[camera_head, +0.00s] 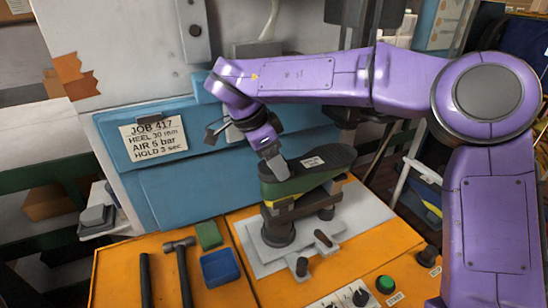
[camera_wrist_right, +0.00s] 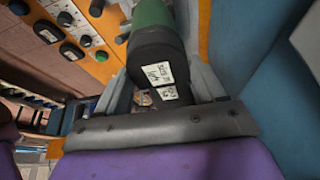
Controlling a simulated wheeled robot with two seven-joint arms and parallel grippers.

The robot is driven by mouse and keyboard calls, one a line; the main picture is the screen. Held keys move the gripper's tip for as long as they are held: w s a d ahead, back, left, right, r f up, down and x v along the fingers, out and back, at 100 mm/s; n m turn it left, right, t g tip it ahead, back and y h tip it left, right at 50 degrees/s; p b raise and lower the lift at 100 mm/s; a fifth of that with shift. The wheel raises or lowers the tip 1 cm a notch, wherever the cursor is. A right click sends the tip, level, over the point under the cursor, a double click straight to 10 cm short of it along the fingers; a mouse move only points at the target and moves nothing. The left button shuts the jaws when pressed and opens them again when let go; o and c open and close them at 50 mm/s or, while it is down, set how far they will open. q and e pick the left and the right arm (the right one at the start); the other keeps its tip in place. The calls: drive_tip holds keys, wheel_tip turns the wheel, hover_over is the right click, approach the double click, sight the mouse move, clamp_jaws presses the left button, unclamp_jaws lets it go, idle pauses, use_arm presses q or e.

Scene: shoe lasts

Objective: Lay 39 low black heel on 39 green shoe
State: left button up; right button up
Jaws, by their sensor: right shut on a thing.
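The green shoe (camera_head: 293,187) sits sole-up on a dark stand at the middle of the head view, with a black sole (camera_head: 325,160) bearing a small white label. My right gripper (camera_head: 274,168) is at the shoe's left end. In the right wrist view its fingers (camera_wrist_right: 160,80) are shut on a black heel (camera_wrist_right: 150,52) with white labels; their print is too blurred to read. The green of the shoe (camera_wrist_right: 150,14) shows directly beyond the heel. Whether heel and sole touch cannot be told. In the head view the gripper mostly hides the heel. My left gripper is not in view.
A blue press panel (camera_head: 215,180) with a job sign (camera_head: 153,136) stands behind. The orange bench holds a hammer (camera_head: 181,270), a blue tray (camera_head: 220,268), a green block (camera_head: 208,235) and a green button (camera_head: 386,284). A grey plate (camera_head: 350,222) lies under the stand.

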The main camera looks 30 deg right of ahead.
drive_tip(key=o, duration=1.1)
drive_tip(key=p+v, duration=0.1)
drive_tip(key=v, duration=0.9)
drive_tip(key=shift+r, duration=0.25)
